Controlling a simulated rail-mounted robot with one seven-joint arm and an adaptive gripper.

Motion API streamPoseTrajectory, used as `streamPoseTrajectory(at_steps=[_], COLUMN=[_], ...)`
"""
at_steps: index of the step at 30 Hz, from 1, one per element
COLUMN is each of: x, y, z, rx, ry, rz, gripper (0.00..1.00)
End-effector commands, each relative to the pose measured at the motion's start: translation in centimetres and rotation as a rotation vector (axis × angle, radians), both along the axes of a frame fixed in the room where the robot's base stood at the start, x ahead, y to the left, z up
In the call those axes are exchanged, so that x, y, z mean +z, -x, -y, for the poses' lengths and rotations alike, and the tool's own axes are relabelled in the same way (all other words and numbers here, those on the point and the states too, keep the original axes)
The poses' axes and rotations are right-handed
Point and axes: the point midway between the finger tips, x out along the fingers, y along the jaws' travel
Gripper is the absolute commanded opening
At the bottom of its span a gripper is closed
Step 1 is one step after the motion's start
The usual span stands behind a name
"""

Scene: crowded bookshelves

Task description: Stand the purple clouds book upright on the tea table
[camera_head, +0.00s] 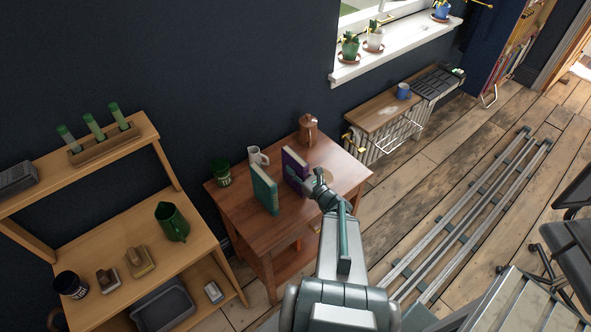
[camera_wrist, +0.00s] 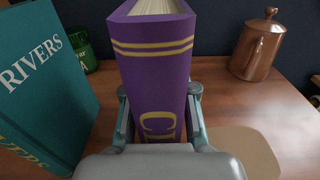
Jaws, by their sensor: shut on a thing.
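The purple clouds book (camera_wrist: 152,70) stands upright between my fingers in the wrist view, its spine with yellow bands and lettering facing me. In the head view the purple book (camera_head: 294,166) is upright at the tea table (camera_head: 325,158), beside the teal book. My gripper (camera_wrist: 158,118) is shut on the lower part of the book. In the head view my gripper (camera_head: 312,186) reaches it from the front right. The book's lower edge is hidden by the gripper, so I cannot tell whether it touches the table top.
A teal "Rivers" book (camera_wrist: 40,85) stands close on the left; it also shows in the head view (camera_head: 264,189). A copper pot (camera_wrist: 257,45) stands at back right.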

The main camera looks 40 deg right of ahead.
Motion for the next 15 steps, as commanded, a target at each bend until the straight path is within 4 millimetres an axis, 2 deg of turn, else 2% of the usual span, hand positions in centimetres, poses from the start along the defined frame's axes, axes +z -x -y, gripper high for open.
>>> streamPoseTrajectory(at_steps=[8, 9, 14, 15], x=[-0.06, -0.06, -0.07, -0.08], y=[0.01, 0.01, 0.01, 0.00], z=[-0.01, -0.01, -0.01, -0.01], rx=[0.000, 0.000, 0.000, 0.000], ry=[0.000, 0.000, 0.000, 0.000], rz=[0.001, 0.001, 0.001, 0.001], gripper=[0.00, 0.30, 0.56, 0.56])
